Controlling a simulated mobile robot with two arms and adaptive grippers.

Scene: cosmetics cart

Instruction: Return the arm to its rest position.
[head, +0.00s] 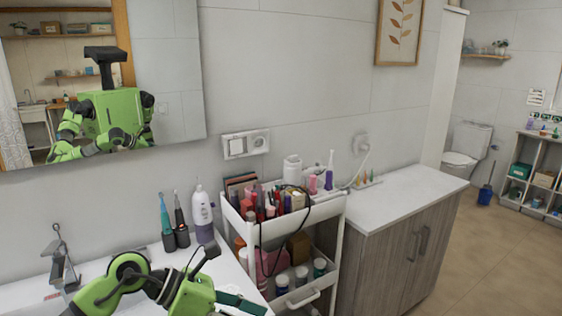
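My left arm is green and black and comes in at the bottom left, bent over the white counter by the sink. The dark end part that appears to be my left gripper (206,257) is near the counter's right end, left of the white cart (331,213). Its fingers are too small and overlapped to tell whether they are open or shut, and I see nothing clearly held. My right arm and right gripper are outside the view. The mirror (168,70) shows a reflection of my green body with bent arms.
Two electric toothbrushes (166,222) and a white-purple bottle (202,212) stand just behind the arm. A faucet (60,258) is at left. The cart is crowded with cosmetics. A grey-wood cabinet (385,262) stands right of it. Floor (480,275) at right is clear.

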